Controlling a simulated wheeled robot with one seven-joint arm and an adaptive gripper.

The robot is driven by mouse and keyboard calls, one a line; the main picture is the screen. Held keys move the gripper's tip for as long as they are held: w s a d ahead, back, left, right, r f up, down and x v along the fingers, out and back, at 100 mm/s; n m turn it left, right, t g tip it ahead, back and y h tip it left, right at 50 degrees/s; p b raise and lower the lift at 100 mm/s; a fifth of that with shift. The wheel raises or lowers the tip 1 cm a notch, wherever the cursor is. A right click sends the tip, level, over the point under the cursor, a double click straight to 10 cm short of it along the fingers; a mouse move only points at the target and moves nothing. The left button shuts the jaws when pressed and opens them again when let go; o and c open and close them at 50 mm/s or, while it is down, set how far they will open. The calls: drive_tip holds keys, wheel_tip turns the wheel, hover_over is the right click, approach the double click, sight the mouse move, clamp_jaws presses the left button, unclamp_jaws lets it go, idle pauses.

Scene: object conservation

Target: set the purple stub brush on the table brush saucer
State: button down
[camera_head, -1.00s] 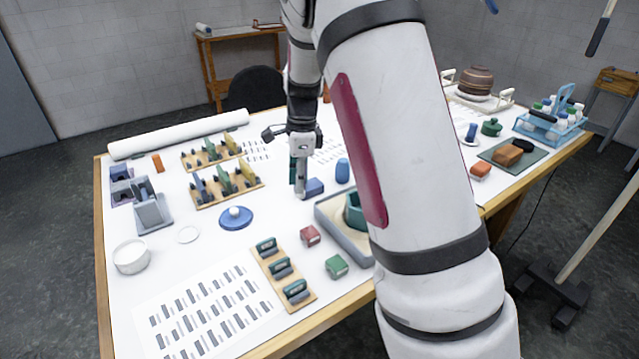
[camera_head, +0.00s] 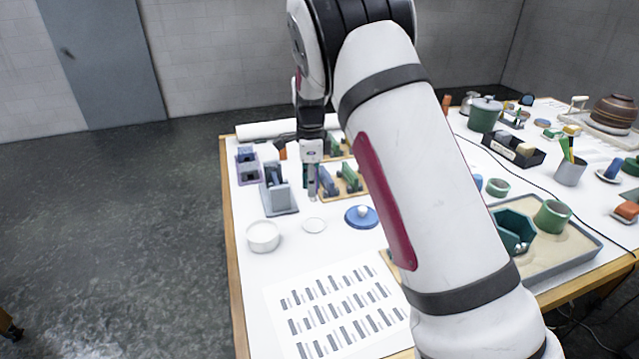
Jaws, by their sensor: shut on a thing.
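My gripper (camera_head: 312,188) points down over the table's left part, above and just behind a small flat white saucer (camera_head: 314,225). It is shut on a slim dark thing, which I take to be the purple stub brush; the fingers hide most of it and its colour is hard to tell. The saucer lies flat and looks empty. The gripper and what it holds appear apart from the saucer.
A white bowl (camera_head: 263,236) stands left of the saucer and a blue lidded dish (camera_head: 361,216) right of it. A grey-blue holder (camera_head: 278,197) and wooden racks (camera_head: 349,184) stand close to my gripper. A printed sheet (camera_head: 335,308) lies in front. My arm covers the table's middle.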

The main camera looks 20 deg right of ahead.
sight(312, 201)
drive_tip(key=shift+f+b, duration=0.35)
drive_tip(key=shift+f, duration=3.9)
drive_tip(key=shift+f, duration=0.15)
drive_tip(key=c, duration=1.4)
unclamp_jaws()
wheel_tip(312, 201, up, 12)
